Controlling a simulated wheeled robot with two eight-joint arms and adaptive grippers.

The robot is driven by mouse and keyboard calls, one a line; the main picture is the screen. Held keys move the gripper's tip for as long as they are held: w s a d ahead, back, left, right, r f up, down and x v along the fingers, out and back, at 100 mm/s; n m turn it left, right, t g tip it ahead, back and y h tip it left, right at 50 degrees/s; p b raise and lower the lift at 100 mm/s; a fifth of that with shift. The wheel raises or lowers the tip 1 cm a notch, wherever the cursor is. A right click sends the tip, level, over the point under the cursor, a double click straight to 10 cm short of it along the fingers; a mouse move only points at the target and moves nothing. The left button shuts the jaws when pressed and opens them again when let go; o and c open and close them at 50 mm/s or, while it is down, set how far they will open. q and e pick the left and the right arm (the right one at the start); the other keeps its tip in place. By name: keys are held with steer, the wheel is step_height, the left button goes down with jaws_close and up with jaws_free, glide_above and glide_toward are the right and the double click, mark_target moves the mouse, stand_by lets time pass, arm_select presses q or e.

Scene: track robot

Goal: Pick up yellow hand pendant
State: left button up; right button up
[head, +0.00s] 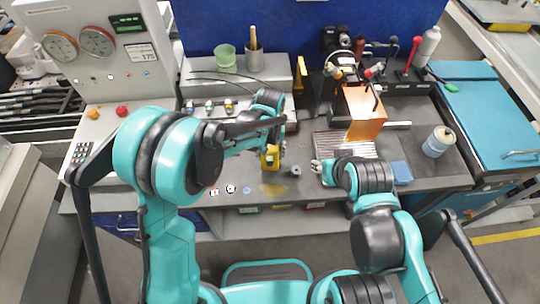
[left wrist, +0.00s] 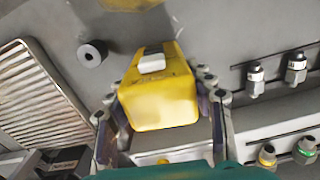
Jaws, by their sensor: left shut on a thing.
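The yellow hand pendant (left wrist: 158,92) is a yellow box with a dark panel and a pale button on its face. In the left wrist view it sits between the two fingers of my left gripper (left wrist: 165,115), which is shut on it. In the head view the pendant (head: 271,157) shows below my left gripper (head: 268,140), over the grey bench top. I cannot tell whether it touches the bench. My right gripper (head: 322,168) is beside the ribbed metal plate, to the right of the pendant; its fingers are too small to read.
The ribbed plate (head: 345,146), a small grey ring (head: 295,171) and an orange block (head: 363,112) are to the right. A rail of fittings (head: 208,106) is behind. A control panel (head: 105,60) with gauges is at the left.

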arm_select(q)
steer(key=shift+r, duration=0.55)
step_height(320, 180, up, 3)
steer(key=shift+f+p, duration=0.1)
steer(key=shift+p, duration=0.55)
steer(key=s+d+r+p, duration=0.2)
steer(key=s+d+r, duration=0.4)
steer(key=d, duration=0.3)
steer(key=shift+s+d+r, duration=0.25)
steer(key=shift+s+r, duration=0.15)
steer(key=shift+r, duration=0.15)
steer(key=shift+w+a+f+b, duration=1.15)
steer(key=shift+a+f+b, duration=0.35)
steer(key=shift+f, duration=0.35)
steer(key=shift+w+a+f+b, duration=1.1)
steer(key=shift+a+f+b, duration=0.25)
steer(key=shift+a+f, duration=0.4)
steer(key=shift+w+a+f+b, duration=1.15)
steer(key=shift+a+f+b, duration=0.3)
steer(key=shift+f, duration=0.45)
